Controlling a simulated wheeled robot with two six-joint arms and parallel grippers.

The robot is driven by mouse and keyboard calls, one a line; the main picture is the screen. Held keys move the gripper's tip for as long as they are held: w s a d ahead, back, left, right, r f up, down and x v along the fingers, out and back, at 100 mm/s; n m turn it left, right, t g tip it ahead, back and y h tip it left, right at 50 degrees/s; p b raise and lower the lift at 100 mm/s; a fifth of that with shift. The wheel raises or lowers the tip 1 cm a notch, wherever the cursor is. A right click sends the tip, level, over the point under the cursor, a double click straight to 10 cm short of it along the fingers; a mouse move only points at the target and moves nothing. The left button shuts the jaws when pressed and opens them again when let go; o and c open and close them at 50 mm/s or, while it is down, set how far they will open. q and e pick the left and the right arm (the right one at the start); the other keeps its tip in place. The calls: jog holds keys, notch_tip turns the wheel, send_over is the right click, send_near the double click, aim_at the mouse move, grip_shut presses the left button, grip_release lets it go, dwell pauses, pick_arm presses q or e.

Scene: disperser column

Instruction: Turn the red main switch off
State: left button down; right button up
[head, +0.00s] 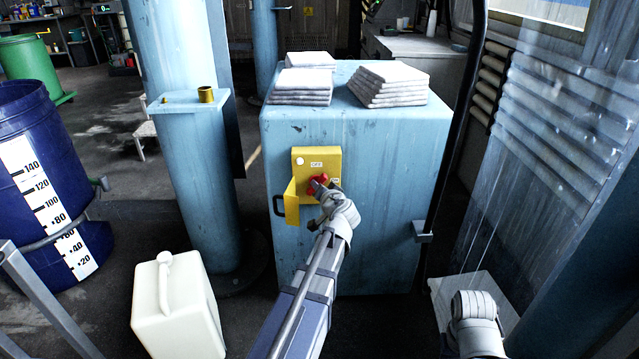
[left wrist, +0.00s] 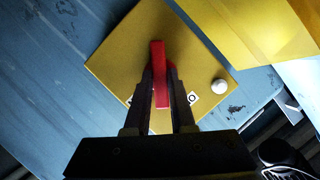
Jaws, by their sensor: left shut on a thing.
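The red main switch (head: 317,183) sits on a yellow switch plate (head: 303,159) on the front of a light blue cabinet (head: 370,140). My left gripper (head: 319,190) is at the switch and covers part of it in the head view. In the left wrist view the red handle (left wrist: 158,60) stands between the two dark fingers of my left gripper (left wrist: 160,80), which is shut on it. An OFF label shows above the switch in the head view; another label beside it is partly hidden. My right gripper is not in view; only my right arm shows at lower right.
A yellow flap (head: 291,203) stands out at the plate's left edge. A white knob (left wrist: 218,86) is on the plate. A white canister (head: 177,310) and a blue barrel (head: 25,120) stand to the left.

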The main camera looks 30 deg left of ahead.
pick_arm(q)
jog(key=shift+s+a+n+t+h+p, duration=0.1)
jog(key=shift+n+t+h+p, duration=0.3)
jog(key=shift+n+h, duration=0.7)
jog(key=shift+s+a+n+t+h+p, duration=0.15)
jog(key=shift+n+h+p, duration=0.4)
jog(key=shift+n, duration=0.95)
jog(key=c, duration=0.8)
grip_release()
jog(key=shift+w+r, duration=0.1)
jog(key=shift+o, duration=0.2)
jog(key=shift+d, duration=0.1)
jog(key=p+v, duration=0.3)
jog(key=v, duration=0.4)
jog(key=shift+s, duration=0.4)
jog(key=shift+r, duration=0.1)
